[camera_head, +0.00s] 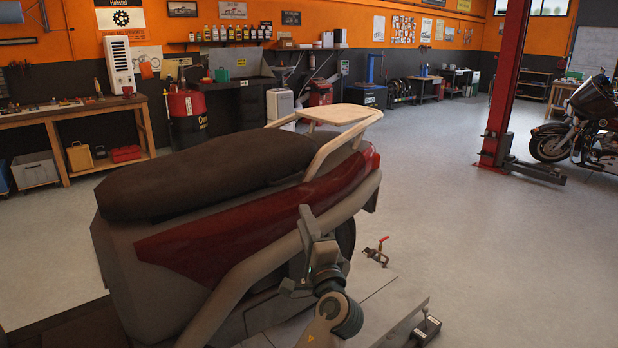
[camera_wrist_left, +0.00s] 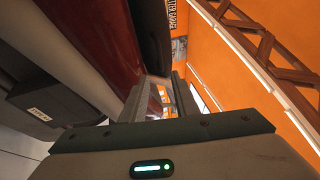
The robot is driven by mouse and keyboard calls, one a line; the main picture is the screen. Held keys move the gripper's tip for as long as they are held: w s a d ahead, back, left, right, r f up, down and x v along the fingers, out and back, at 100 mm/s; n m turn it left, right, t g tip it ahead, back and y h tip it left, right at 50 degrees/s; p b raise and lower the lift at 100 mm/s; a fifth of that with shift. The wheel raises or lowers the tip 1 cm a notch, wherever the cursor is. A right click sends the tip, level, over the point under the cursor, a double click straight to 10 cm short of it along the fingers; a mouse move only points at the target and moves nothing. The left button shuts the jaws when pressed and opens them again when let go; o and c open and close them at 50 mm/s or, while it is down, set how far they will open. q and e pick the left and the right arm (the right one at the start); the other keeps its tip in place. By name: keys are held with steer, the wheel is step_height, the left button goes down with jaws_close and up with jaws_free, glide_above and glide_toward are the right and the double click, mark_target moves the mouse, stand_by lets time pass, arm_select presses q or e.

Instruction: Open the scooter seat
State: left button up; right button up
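The scooter's dark brown seat (camera_head: 215,172) lies flat on the scooter body, down as far as I can see. My left gripper (camera_head: 308,218) is beside the scooter's near side, by the rear of the red panel and below the seat edge. In the left wrist view its fingers (camera_wrist_left: 163,85) are apart with nothing seen between them. There the red panel (camera_wrist_left: 100,30) and the dark seat edge (camera_wrist_left: 153,35) are ahead. My right gripper is not in view.
A workbench (camera_head: 75,115) and a red drum (camera_head: 187,117) stand behind. A red lift post (camera_head: 505,85) and a motorcycle (camera_head: 580,125) are at right.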

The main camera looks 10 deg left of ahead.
arm_select(q)
steer(key=shift+r, duration=0.1)
stand_by(0.3)
steer(key=p, duration=0.5)
glide_toward(289, 178)
steer(key=x, duration=0.9)
steer(key=shift+w, duration=0.1)
steer(key=shift+w+a, duration=0.35)
steer(key=shift+w, duration=0.3)
jaws_close()
